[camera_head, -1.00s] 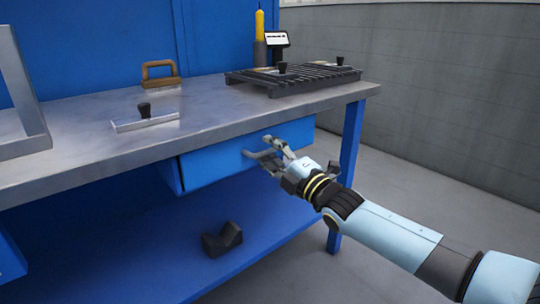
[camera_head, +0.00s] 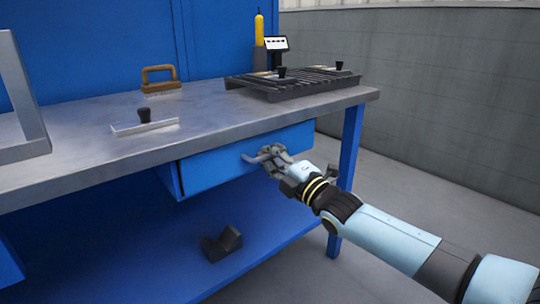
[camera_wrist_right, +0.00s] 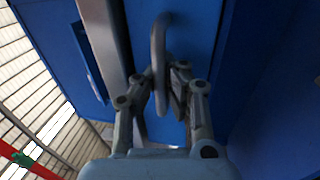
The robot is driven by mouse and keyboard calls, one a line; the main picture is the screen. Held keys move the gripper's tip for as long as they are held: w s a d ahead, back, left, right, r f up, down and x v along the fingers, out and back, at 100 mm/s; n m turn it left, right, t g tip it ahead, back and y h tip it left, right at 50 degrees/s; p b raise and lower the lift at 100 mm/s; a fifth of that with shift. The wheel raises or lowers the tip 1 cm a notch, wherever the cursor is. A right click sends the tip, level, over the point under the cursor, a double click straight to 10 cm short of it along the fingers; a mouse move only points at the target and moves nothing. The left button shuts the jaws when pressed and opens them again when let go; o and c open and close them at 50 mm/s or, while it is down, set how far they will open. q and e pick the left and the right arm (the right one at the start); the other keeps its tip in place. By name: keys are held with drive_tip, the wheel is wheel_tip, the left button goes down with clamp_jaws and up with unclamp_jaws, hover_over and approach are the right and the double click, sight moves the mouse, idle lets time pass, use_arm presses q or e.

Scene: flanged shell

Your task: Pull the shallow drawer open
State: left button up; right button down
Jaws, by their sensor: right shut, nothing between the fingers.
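The shallow blue drawer (camera_head: 215,170) hangs under the workbench top in the head view. In the right wrist view the handle (camera_wrist_right: 159,45) curves from the blue front down to the closed fingers (camera_wrist_right: 166,95). Whether the fingers are hooked behind it is unclear. My left gripper is out of view.
The steel benchtop (camera_head: 215,115) overhangs the drawer. On it are a black slatted rack (camera_head: 290,86), a brown-handled tool (camera_head: 160,78) and a black-knobbed bar (camera_head: 145,122). A dark block (camera_head: 222,243) lies on the lower shelf. A blue leg (camera_head: 348,150) stands right of the drawer.

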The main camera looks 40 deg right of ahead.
drive_tip(key=shift+f, duration=0.1)
use_arm(q)
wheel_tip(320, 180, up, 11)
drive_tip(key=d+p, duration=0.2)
drive_tip(key=p, duration=1)
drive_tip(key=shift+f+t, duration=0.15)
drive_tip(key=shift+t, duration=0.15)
use_arm(e)
drive_tip(key=r+v, duration=0.2)
drive_tip(key=v, duration=0.9)
drive_tip(key=s+r+v, duration=0.1)
drive_tip(key=r+v, duration=0.1)
drive_tip(key=v, duration=0.9)
drive_tip(key=shift+s+d, duration=0.15)
drive_tip(key=shift+s, duration=0.15)
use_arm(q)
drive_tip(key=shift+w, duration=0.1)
use_arm(e)
drive_tip(key=c, duration=2)
unclamp_jaws()
drive_tip(key=shift+r, duration=0.15)
drive_tip(key=o, duration=0.6)
drive_tip(key=v, duration=1.2)
drive_tip(key=shift+d, duration=0.1)
